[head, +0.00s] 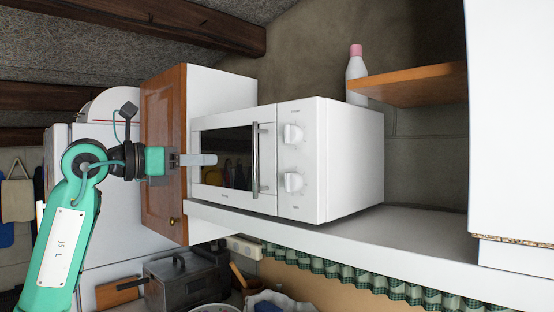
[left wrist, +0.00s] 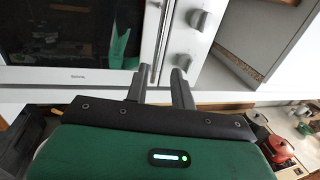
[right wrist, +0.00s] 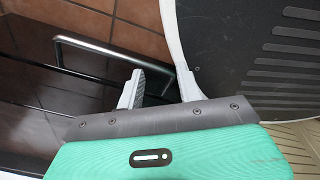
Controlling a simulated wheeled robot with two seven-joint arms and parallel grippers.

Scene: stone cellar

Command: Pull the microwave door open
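The white microwave (head: 345,160) stands on a white shelf, its front facing left. Its door (head: 215,185) is shut, with a dark window and an upright silver handle (head: 255,160) beside two round knobs. My left gripper (head: 213,160) is in front of the door, its tips apart from the handle in the head view. In the left wrist view its two fingers are parted and empty, and the handle (left wrist: 163,40) lies ahead, roughly in line with the gap between them. My right gripper (right wrist: 161,72) is open and empty; it is out of the head view.
A wooden cabinet door (head: 163,150) is just behind my left gripper. A white bottle (head: 356,80) stands beyond the microwave, near a wooden shelf (head: 415,85). In the right wrist view, a metal bar handle (right wrist: 110,48) is close to the fingers, over brown floor tiles.

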